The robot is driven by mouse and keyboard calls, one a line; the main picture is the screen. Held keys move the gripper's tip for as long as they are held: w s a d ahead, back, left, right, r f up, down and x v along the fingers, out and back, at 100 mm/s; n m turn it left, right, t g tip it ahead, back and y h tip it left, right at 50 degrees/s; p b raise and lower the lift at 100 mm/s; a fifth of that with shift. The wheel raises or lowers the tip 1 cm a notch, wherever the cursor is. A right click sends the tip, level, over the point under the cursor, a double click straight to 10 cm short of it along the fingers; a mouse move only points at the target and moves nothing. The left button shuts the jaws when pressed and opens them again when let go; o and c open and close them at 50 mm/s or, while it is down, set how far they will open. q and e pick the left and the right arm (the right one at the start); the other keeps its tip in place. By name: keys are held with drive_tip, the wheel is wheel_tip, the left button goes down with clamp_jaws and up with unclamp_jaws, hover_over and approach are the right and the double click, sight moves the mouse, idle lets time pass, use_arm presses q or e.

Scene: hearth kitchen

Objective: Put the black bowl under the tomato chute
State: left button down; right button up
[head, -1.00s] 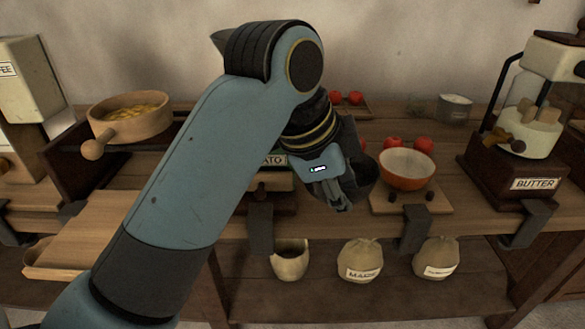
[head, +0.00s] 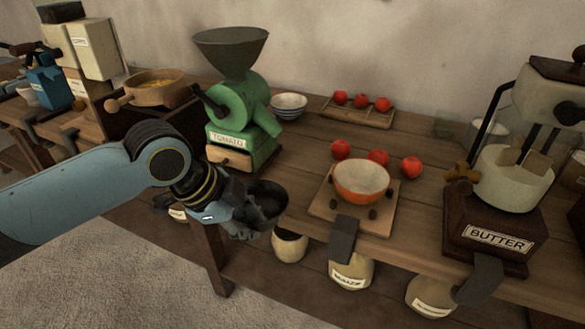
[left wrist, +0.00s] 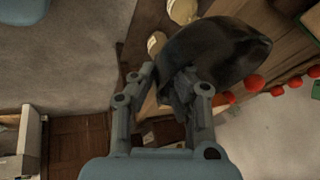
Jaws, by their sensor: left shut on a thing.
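My left gripper (head: 243,222) is shut on the black bowl (head: 268,198), which it holds in front of the counter's front edge. The bowl also shows in the left wrist view (left wrist: 215,52), held by its side between the fingers. The green tomato mill (head: 240,122), with a grey funnel on top and a "TOMATO" label, stands on the counter behind and above the bowl. Its green chute (head: 262,118) slopes down to the right. The counter just beside the chute's mouth looks bare. My right gripper is not in view.
An orange bowl (head: 361,182) sits on a small wooden board (head: 325,205) right of the mill. Several tomatoes (head: 378,157) lie behind it. A striped bowl (head: 289,105) stands behind the chute. The butter churn (head: 490,215) is at the right. Sacks and a pot (head: 290,245) stand on the lower shelf.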

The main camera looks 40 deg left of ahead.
use_arm(q)
drive_tip(key=shift+s+a+r+p, duration=0.2)
drive_tip(key=shift+p, duration=0.95)
drive_tip(key=shift+w+t+p, duration=0.1)
drive_tip(key=shift+t+p, duration=0.2)
drive_tip(key=w+a, duration=0.1)
drive_tip(key=w, duration=0.3)
drive_tip(key=w+a, duration=0.1)
drive_tip(key=w, duration=0.4)
drive_tip(key=w+a, duration=0.1)
drive_tip(key=w, duration=0.3)
drive_tip(key=shift+w+a+f, duration=0.1)
drive_tip(key=shift+w+f, duration=0.05)
drive_tip(key=shift+f, duration=0.1)
drive_tip(key=w, duration=0.2)
drive_tip(key=w+a, duration=0.1)
drive_tip(key=shift+w+r, duration=0.1)
drive_tip(key=shift+w, duration=0.3)
drive_tip(key=shift+w+f, duration=0.1)
drive_tip(key=shift+f, duration=0.75)
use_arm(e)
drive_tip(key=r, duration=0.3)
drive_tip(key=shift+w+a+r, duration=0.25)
